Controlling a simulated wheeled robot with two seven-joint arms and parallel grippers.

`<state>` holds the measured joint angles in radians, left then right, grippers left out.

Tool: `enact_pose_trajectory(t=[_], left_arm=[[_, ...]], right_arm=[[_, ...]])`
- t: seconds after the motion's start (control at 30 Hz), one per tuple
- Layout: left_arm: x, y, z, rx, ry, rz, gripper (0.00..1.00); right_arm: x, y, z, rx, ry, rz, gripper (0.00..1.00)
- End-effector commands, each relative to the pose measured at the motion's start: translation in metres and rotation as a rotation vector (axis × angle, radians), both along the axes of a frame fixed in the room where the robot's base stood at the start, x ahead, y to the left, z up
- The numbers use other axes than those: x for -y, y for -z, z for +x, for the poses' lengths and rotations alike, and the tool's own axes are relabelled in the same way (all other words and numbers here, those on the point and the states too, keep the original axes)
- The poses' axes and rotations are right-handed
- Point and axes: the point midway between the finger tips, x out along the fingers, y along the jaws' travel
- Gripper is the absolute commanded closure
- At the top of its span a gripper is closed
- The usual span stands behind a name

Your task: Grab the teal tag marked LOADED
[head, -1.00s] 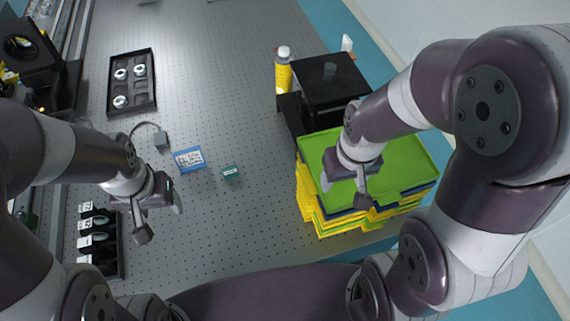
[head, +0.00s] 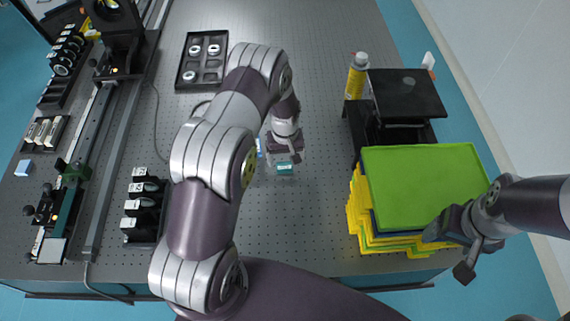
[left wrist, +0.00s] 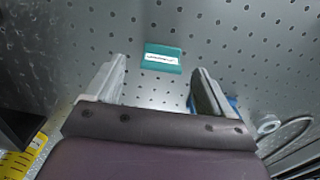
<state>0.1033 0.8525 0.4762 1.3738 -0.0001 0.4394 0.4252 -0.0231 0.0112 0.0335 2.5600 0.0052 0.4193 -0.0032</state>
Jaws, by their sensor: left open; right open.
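The teal tag (head: 285,168) lies on the perforated optical table, just in front of my left gripper (head: 285,158) in the head view. In the left wrist view the teal tag (left wrist: 162,58) shows a white label strip, too small to read. My left gripper (left wrist: 157,90) is open and empty; the tag lies beyond its fingertips, roughly between them in the picture. My right gripper (head: 457,251) is open and empty, beside the front right of the green tray.
A green tray (head: 425,185) tops a yellow stack at the right, with a black stand (head: 405,95) and a yellow bottle (head: 356,76) behind. A blue box (head: 259,148) lies partly hidden by my left arm. A black tray (head: 202,60) holds rings.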

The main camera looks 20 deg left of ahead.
Motion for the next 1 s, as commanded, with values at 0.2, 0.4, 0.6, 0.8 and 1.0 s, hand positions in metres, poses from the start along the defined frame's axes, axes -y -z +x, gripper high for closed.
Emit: enact_pose_trajectory(t=[0.2,0.4,0.6,0.8,1.0], left_arm=[[-0.001,0.032,-0.001,-0.002,0.0,0.0,0.17],[-0.001,0.035,0.0,0.001,0.001,0.001,0.17],[-0.001,0.035,0.0,0.0,0.001,0.0,0.72],[-0.001,0.035,0.0,0.0,0.001,0.0,0.76],[-0.001,0.029,0.0,0.001,0.001,0.001,0.76]], right_arm=[[0.0,-0.014,0.0,0.001,0.0,0.0,0.23],[0.0,-0.013,0.0,0.0,0.0,0.0,0.23],[0.0,-0.012,0.0,0.0,0.0,0.0,0.23],[0.0,-0.013,0.0,0.001,0.0,0.0,0.23],[0.0,-0.01,0.0,0.001,0.0,0.0,0.23]])
